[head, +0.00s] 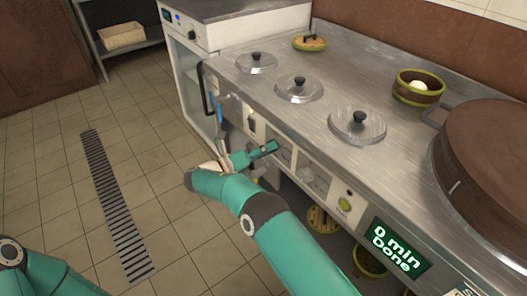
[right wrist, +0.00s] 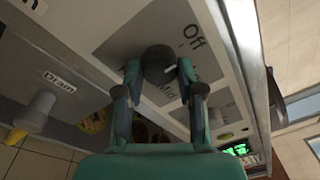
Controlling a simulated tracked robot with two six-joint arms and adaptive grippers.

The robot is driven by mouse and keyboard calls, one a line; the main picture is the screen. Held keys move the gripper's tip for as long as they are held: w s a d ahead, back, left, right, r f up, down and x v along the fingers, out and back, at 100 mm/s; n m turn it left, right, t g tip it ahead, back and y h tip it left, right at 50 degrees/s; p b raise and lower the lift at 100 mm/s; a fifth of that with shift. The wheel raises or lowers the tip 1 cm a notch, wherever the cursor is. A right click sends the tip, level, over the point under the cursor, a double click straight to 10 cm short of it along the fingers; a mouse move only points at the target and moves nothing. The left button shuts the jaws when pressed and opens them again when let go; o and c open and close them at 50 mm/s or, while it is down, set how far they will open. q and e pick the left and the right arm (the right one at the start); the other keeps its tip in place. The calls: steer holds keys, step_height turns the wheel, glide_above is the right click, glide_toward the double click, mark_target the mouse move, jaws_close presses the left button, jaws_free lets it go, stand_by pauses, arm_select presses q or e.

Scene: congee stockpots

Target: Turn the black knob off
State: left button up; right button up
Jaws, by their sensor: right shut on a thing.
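The black knob (right wrist: 160,62) is on the grey front panel in the right wrist view, with the word "Off" printed beside it to the upper right. My right gripper (right wrist: 159,74) has its two fingertips closed on the knob from both sides. A small pale mark shows on the knob's right side. Other lettering beside the knob is partly hidden by the fingers. In the head view my right gripper (head: 266,150) is at the counter's front panel, and I cannot make out the knob there. My left gripper is outside the views.
The steel counter (head: 310,100) carries several lidded pots, a green-rimmed bowl (head: 419,87) and a large brown lid (head: 490,150). A green display (head: 397,247) reads "0 min Done". A "Drain" lever (right wrist: 36,112) is left of the knob. Tiled floor left of the counter is clear.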

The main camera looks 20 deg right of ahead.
steer(key=shift+s+d+f, duration=0.1)
steer(key=shift+d+f, duration=0.05)
steer(key=shift+d, duration=0.05)
steer(key=o, duration=1.1)
steer(key=shift+o, duration=0.2)
steer(key=shift+a, duration=0.1)
steer(key=v, duration=0.7)
steer(key=shift+a, duration=0.2)
